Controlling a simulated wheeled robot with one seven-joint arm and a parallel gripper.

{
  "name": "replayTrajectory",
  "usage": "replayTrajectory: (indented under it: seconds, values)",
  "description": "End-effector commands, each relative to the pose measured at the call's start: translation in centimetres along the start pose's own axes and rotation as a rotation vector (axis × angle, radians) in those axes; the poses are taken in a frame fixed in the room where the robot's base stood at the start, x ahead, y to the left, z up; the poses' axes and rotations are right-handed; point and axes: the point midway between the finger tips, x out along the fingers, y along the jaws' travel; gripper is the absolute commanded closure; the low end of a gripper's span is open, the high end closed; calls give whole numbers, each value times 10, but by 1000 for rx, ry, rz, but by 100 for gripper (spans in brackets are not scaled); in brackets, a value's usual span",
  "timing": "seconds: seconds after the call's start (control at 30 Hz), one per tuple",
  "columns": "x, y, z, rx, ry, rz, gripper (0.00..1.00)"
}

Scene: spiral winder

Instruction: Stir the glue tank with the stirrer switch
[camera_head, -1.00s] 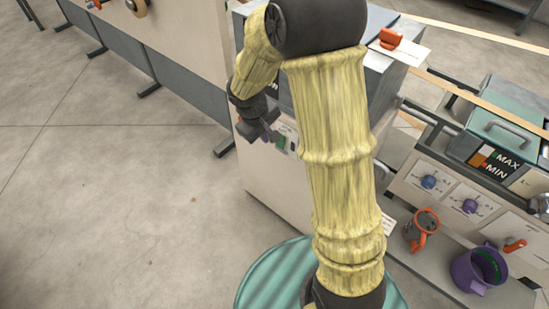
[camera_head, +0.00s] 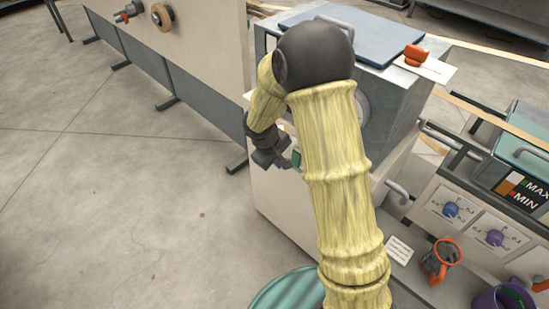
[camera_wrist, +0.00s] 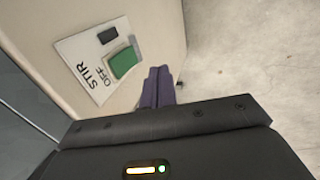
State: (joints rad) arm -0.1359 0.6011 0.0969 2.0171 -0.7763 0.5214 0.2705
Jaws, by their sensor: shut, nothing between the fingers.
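The stirrer switch is a green rocker (camera_wrist: 123,63) on a white plate marked STIR and OFF (camera_wrist: 86,66), set in the cream cabinet wall. A small dark rectangle (camera_wrist: 108,35) sits on the same plate. The green part also shows in the head view (camera_head: 296,158), partly hidden by my arm. My gripper (camera_wrist: 160,72) is shut and empty, its purple fingers beside the switch, to its right in the wrist view and apart from it in the picture. In the head view my gripper (camera_head: 282,160) is close to the cabinet face. The inside of the glue tank is not visible.
A grey box with a blue lid (camera_head: 330,28) tops the cabinet (camera_head: 290,205). Open floor lies left.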

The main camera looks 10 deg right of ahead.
Motion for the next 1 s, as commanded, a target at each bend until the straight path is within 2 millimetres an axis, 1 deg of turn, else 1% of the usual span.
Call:
replayTrajectory:
  seconds: [0.03,0.3,0.4,0.5,0.6,1.0]
  values:
    - [12,-1,1,-2,-3,-1,100]
    - [60,-4,-1,-6,-2,-1,100]
    - [62,15,-1,-1,1,0,100]
    - [67,25,-2,-3,2,0,100]
    - [70,31,-2,-5,3,0,100]
    - [72,34,-2,-5,2,0,100]
